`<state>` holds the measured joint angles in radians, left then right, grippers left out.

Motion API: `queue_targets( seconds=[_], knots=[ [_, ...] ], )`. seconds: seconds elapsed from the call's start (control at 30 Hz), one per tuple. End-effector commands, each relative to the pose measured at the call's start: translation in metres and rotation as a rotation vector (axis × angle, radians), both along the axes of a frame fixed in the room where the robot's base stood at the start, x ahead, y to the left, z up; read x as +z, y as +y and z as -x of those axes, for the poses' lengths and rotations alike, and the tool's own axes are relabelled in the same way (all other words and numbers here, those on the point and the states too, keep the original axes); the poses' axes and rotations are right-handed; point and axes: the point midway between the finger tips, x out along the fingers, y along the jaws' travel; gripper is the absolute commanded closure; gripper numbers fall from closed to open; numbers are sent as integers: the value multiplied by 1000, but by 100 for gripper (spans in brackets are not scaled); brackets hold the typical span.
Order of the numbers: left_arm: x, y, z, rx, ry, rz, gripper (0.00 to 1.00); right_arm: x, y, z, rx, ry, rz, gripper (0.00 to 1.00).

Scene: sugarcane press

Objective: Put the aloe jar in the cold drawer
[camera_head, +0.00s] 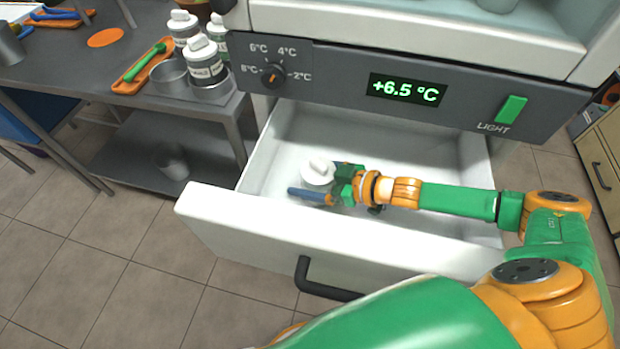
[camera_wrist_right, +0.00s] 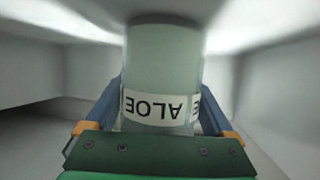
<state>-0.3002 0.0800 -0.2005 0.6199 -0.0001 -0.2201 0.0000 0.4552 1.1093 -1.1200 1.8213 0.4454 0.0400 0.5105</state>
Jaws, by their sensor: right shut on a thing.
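The aloe jar (camera_wrist_right: 164,65) is pale green with a white label reading "ALOE", upside down in the right wrist view. In the head view its white lid (camera_head: 318,172) shows inside the open cold drawer (camera_head: 215,214). My right gripper (camera_head: 325,190) is shut on the jar, one finger on each side, inside the drawer. It also shows in the right wrist view (camera_wrist_right: 162,115). The jar looks upright. I cannot tell whether its base touches the drawer floor. My left gripper is not in view.
The panel above the drawer has a dial (camera_head: 273,76), a "+6.5 °C" display (camera_head: 406,90) and a green light switch (camera_head: 511,109). A metal table (camera_head: 75,75) at left holds white-lidded jars (camera_head: 205,62) and an orange tray (camera_head: 127,88). The drawer has free room around the jar.

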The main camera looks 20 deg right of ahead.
Motion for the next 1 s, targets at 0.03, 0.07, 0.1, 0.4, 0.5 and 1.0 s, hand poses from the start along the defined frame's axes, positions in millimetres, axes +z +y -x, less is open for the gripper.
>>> queue_targets(
  seconds=[0.03,0.07,0.1,0.4,0.5,1.0],
  knots=[
    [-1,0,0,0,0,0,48,-2,0,0,0,-3,-1,99],
    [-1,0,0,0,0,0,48,-1,0,0,1,-3,-1,99],
    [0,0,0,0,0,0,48,-1,0,0,1,-3,-1,99],
    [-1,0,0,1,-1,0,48,-3,0,0,0,-1,0,0],
    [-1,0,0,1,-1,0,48,-3,0,0,0,-1,0,0],
    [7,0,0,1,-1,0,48,19,-35,37,-3,4,2,0]
  ],
)
